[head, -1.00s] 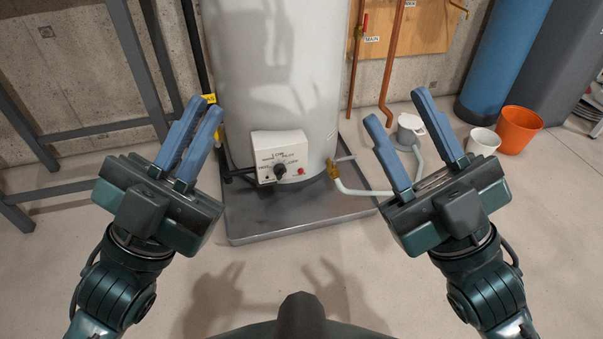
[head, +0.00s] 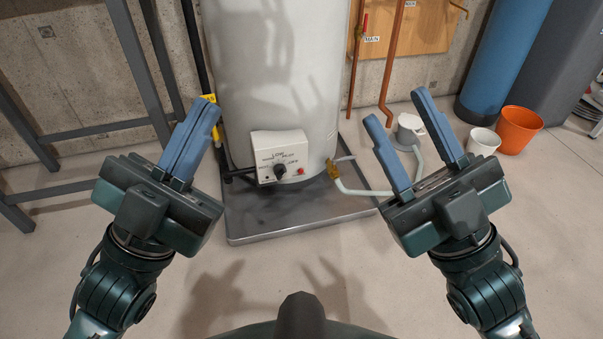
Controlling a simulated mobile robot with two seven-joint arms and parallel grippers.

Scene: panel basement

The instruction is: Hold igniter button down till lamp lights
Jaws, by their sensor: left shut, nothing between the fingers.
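A white control box (head: 280,157) sits low on the front of the white water heater (head: 277,75). It carries a black knob (head: 280,171) in the middle and a small red button (head: 301,171) at its lower right. A tiny dark spot (head: 266,178) shows at its lower left; I cannot tell whether it is the lamp. My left gripper (head: 208,112) is shut and empty, left of the control box and apart from it. My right gripper (head: 397,105) is open and empty, right of the heater, and touches nothing.
The heater stands in a grey metal drain pan (head: 300,223). A brass valve (head: 333,169) with a pale pipe comes out at its lower right. A grey metal frame (head: 100,128) stands at left. An orange bucket (head: 519,129) and a white bucket (head: 483,141) stand at right. The front floor is clear.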

